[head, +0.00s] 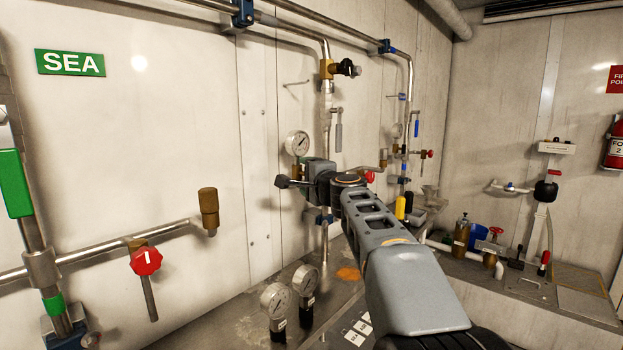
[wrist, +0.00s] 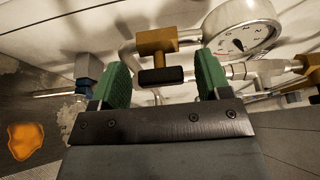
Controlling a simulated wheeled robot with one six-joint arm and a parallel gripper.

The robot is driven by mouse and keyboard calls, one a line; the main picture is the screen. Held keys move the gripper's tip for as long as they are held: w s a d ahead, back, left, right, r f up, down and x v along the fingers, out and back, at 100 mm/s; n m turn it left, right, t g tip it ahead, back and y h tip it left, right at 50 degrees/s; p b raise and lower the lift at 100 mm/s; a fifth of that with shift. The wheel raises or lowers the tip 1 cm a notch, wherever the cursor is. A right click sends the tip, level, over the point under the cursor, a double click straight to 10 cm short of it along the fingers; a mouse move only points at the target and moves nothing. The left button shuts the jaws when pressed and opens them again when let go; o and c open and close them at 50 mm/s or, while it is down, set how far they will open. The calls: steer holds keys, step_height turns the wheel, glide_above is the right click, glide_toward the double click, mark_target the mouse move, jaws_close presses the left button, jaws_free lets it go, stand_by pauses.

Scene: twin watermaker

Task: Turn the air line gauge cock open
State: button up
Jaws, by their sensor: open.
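The gauge cock shows in the wrist view as a brass body (wrist: 156,43) with a black handle (wrist: 160,76) at its near end. A white-faced gauge (wrist: 240,30) is joined to its pipework at upper right. This gauge appears to be the round gauge (head: 297,143) just above my wrist in the head view. My gripper (wrist: 161,62) is open. Its two green fingers stand on either side of the cock, with visible gaps to the handle.
A blue clamp and pipe fitting (wrist: 88,72) lie just outside the left finger. A silver pipe (wrist: 240,70) runs beyond the right finger. Two gauges (head: 275,298) stand on the bench below my arm. A red-knobbed valve (head: 146,261) is at left.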

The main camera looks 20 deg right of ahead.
steer(key=s+b, duration=0.1)
steer(key=s, duration=1.2)
steer(key=shift+s+d, duration=0.25)
steer(key=shift+s, duration=0.15)
